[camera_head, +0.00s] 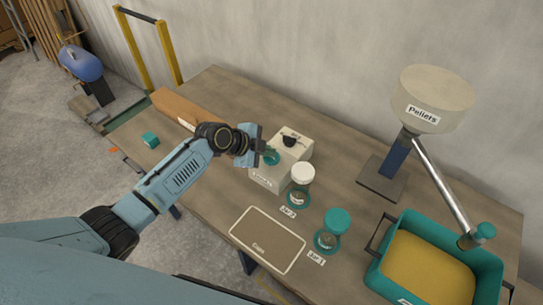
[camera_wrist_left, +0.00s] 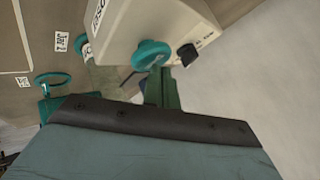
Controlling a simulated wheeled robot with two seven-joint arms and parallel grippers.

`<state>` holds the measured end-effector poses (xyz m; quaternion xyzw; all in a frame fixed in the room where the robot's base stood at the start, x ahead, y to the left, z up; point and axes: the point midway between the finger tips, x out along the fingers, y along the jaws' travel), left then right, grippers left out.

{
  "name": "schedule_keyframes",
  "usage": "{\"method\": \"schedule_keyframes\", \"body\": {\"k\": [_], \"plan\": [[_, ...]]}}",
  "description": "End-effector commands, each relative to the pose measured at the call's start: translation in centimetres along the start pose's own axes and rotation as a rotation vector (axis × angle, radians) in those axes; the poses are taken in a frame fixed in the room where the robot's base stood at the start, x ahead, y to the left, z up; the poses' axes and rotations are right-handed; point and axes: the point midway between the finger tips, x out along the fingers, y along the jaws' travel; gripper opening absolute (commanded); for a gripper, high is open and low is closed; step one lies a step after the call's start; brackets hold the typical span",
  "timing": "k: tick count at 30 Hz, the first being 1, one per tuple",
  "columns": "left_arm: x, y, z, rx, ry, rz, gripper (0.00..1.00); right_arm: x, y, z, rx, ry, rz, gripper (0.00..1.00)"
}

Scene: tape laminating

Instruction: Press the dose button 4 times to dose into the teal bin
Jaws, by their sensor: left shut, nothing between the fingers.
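The white dosing box (camera_head: 268,177) stands mid-table, with a round teal button (camera_head: 272,158) and a dark knob (camera_head: 290,140) on it. My left gripper (camera_head: 264,155) is shut and empty at the button. In the left wrist view the shut fingertips (camera_wrist_left: 160,82) are right at the teal button (camera_wrist_left: 150,53); I cannot tell whether they touch or press it. The teal bin (camera_head: 493,262) sits at the right, holding yellow material. The Pellets hopper (camera_head: 433,100) has a sloping tube (camera_head: 440,180) ending above the bin. My right gripper is out of view.
A white-lidded jar (camera_head: 301,185) and a teal-lidded jar (camera_head: 331,232) stand between the box and the bin. A bordered mat (camera_head: 268,238) lies at the front. The wall is behind.

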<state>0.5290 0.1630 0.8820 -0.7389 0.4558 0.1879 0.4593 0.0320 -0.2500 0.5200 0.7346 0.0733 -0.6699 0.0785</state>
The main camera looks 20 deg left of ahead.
Motion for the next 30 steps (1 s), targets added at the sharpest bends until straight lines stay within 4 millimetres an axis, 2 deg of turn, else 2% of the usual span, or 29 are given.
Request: {"method": "schedule_keyframes", "body": {"k": [22,30], "plan": [[0.43,0.38,0.36,0.0,-0.001,0.002,0.0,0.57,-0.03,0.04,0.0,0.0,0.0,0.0],[-0.3,-0.14,-0.13,0.001,-0.002,0.002,0.0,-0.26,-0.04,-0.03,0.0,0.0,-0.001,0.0]]}}
